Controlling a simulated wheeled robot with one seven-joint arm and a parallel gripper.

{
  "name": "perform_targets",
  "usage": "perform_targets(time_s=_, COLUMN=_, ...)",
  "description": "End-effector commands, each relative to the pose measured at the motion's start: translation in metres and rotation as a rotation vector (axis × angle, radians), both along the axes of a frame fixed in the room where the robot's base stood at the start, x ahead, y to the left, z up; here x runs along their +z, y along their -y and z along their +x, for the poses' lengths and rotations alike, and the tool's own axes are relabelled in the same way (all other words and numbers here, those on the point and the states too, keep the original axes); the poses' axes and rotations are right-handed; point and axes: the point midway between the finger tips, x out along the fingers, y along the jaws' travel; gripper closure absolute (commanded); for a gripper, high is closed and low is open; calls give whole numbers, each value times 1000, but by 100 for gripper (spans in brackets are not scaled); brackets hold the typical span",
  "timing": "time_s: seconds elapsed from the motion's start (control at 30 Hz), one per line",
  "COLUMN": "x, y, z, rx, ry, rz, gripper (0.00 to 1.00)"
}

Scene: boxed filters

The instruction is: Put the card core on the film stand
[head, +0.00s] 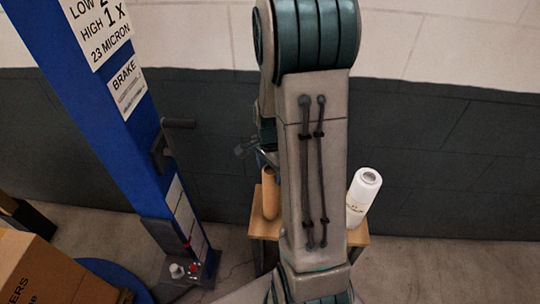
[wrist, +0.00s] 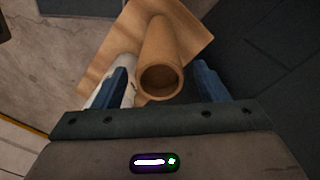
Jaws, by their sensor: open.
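The card core (head: 270,196), a brown hollow tube, stands upright at the left end of a small wooden stand (head: 357,240) in the head view. In the wrist view the core (wrist: 161,45) shows its open end towards the camera, above the pale wood top (wrist: 188,32). My gripper (wrist: 163,82) is open, with one blue finger on each side of the core's near end. Gaps show between the fingers and the core. My arm hides the middle of the stand in the head view.
A white film roll (head: 363,196) stands at the stand's right end. A blue machine column (head: 120,100) with labels and a handle rises at left. A cardboard box (head: 35,270) is at lower left. A dark wall (head: 450,150) lies behind; floor is free at right.

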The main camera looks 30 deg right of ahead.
Motion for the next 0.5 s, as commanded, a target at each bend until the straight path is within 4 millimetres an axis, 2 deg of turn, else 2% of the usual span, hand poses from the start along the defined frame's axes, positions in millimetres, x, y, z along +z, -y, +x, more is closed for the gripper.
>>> perform_targets(time_s=0.1, x=23, y=0, z=1, rx=0, ry=5, rz=-2, gripper=34)
perform_targets(time_s=0.23, x=44, y=0, z=1, rx=0, ry=4, rz=-1, gripper=34)
perform_targets(time_s=0.5, x=68, y=-3, z=-1, rx=20, ry=6, rz=-1, gripper=34)
